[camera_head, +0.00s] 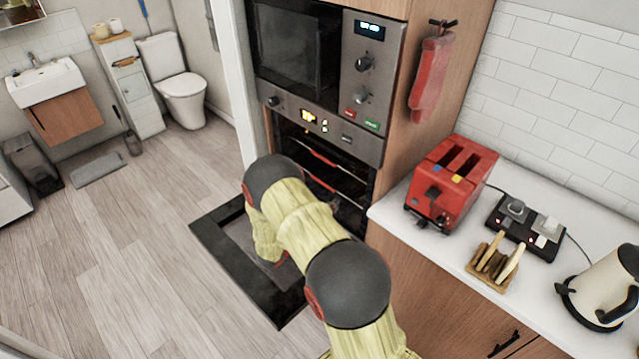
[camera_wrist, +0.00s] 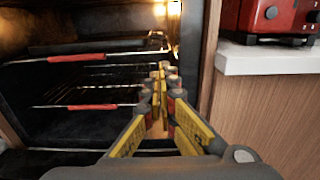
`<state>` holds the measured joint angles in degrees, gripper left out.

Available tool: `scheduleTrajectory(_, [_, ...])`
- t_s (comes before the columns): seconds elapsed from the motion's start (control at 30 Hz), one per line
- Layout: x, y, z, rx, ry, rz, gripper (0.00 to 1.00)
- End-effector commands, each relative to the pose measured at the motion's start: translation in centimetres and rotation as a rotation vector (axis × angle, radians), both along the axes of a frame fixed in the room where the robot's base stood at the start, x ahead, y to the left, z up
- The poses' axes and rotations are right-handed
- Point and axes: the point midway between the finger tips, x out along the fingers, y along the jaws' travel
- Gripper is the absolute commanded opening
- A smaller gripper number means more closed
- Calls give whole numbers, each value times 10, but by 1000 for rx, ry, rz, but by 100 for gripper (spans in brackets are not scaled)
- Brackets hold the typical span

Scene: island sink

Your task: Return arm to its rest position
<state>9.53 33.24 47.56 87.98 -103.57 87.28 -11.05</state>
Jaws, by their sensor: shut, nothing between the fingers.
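My gripper (camera_wrist: 163,92) shows in the wrist view with its yellow and dark fingers together and nothing between them. It points toward the open oven (camera_wrist: 95,125), with racks behind the fingertips. In the head view my yellow-green arm reaches forward over the floor and the lowered oven door. The gripper itself is hidden behind the arm there. The oven (camera_head: 322,165) is lit inside, and its door (camera_head: 265,300) lies folded down.
Racks with red front strips (camera_wrist: 92,107) sit inside the oven. To the right is a counter (camera_head: 425,240) with a red toaster (camera_head: 450,180), toast rack (camera_head: 492,265), switch panel (camera_head: 525,225) and kettle (camera_head: 605,285). Open floor (camera_head: 120,240) lies to the left.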

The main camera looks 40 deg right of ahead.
Motion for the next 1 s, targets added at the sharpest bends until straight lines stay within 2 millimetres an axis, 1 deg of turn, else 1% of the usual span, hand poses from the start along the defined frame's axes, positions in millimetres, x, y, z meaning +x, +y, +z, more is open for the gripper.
scheduleTrajectory(0.27, [0, 1, 0, 1, -5, 0, 0])
scheduleTrajectory(0.3, [0, 2, -3, 13, -11, 1, 0])
scheduleTrajectory(0.37, [-7, 1, -12, 45, -21, -25, 0])
scheduleTrajectory(0.47, [-37, 4, -31, 105, -19, -105, 0])
scheduleTrajectory(0.53, [-67, 8, -44, 159, -21, -188, 0])
scheduleTrajectory(0.6, [-96, 16, -47, 216, -49, -291, 0])
scheduleTrajectory(0.67, [-116, 25, -42, 264, -92, -376, 0])
scheduleTrajectory(0.7, [-128, 33, -37, 296, -126, -432, 0])
scheduleTrajectory(0.77, [-143, 47, -26, 346, -189, -516, 0])
scheduleTrajectory(0.87, [-163, 76, -4, 437, -319, -654, 0])
scheduleTrajectory(0.9, [-169, 89, 5, 475, -374, -705, 0])
scheduleTrajectory(0.97, [-176, 110, 19, 533, -459, -775, 0])
scheduleTrajectory(1.0, [-180, 123, 29, 572, -516, -819, 0])
